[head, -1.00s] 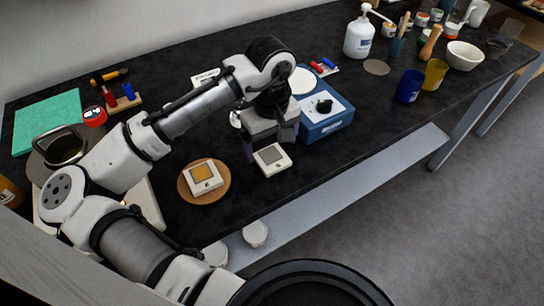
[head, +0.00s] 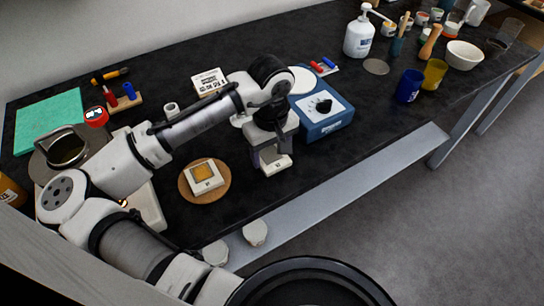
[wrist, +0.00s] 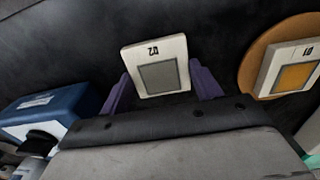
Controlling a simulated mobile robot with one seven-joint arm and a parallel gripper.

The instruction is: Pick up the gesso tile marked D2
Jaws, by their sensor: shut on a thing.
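The gesso tile marked D2 (wrist: 158,69) is a white square block with a grey centre square; its label appears upside down in the wrist view. My gripper (wrist: 160,92) has its purple fingers on the tile's two sides and is shut on it. In the head view my gripper (head: 272,157) points down near the bench's front edge, and only a pale part of the tile (head: 278,167) shows below it. I cannot tell whether the tile is clear of the bench.
To the left, a second tile with an amber square (head: 204,176) lies on a round wooden board (head: 186,187). A blue device with a black knob (head: 325,118) stands close behind on the right. The black bench (head: 240,200) is bare in front, and its front edge is near.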

